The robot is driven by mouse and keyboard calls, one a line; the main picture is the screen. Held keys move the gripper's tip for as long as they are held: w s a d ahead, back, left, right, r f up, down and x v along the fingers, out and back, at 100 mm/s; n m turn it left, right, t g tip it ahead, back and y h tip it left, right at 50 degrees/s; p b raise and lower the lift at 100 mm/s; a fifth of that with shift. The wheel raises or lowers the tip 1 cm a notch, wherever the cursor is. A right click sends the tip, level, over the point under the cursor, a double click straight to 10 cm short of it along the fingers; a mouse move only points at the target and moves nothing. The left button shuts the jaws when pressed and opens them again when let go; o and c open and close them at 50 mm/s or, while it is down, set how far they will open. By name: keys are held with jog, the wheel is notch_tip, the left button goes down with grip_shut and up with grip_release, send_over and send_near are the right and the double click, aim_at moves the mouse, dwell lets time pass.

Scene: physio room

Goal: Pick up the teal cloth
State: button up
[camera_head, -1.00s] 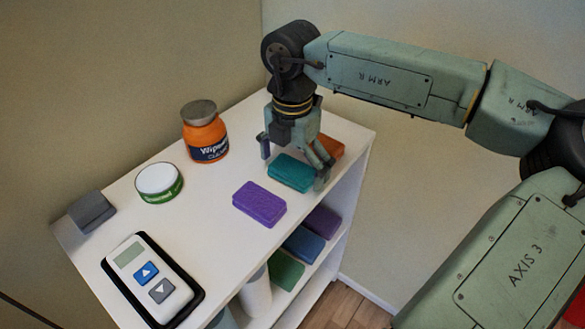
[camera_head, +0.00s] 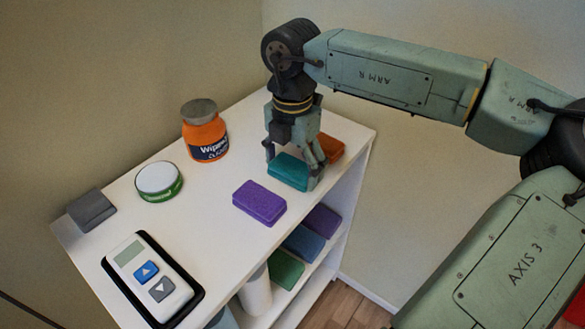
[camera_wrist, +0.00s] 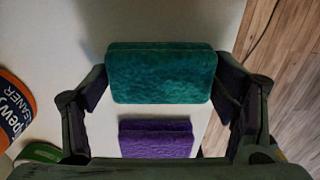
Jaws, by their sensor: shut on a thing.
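The teal cloth (camera_head: 287,171) is a folded, rounded block on the white shelf top, near its right edge. It also shows in the wrist view (camera_wrist: 160,75), between my two fingers. My gripper (camera_head: 294,172) points down over it and is shut on it, one finger at each end. The cloth appears to rest on or just above the surface; I cannot tell which. My gripper also shows in the wrist view (camera_wrist: 162,98).
A purple cloth (camera_head: 259,203) lies close in front, and an orange one (camera_head: 330,148) close behind. An orange wipes jar (camera_head: 205,137), a white-and-green tub (camera_head: 159,182), a grey block (camera_head: 91,210) and a handheld device (camera_head: 150,277) stand to the left. Folded cloths (camera_head: 304,244) lie on the lower shelf.

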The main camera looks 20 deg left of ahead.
aim_at(294, 168)
jog(key=shift+r, duration=0.1)
jog(key=shift+r+b, duration=0.45)
jog(key=shift+r, duration=0.2)
jog(key=shift+s+d+r+b, duration=0.15)
jog(key=shift+r+b, duration=0.15)
jog(key=shift+r, duration=0.2)
jog(key=shift+s+d+r+b, duration=0.1)
jog(key=shift+r+b, duration=0.15)
jog(key=shift+r, duration=0.2)
jog(key=s+d+b, duration=0.1)
jog(key=s+d, duration=0.2)
jog(key=s, duration=0.3)
jog(key=s+d+r+b, duration=0.1)
jog(key=s+d+b, duration=0.1)
jog(key=s+d, duration=0.2)
jog(key=s, duration=0.3)
jog(key=shift+s+d+r+b, duration=0.15)
jog(key=shift+d+r+b, duration=0.15)
jog(key=o, duration=0.6)
jog(key=c, duration=0.5)
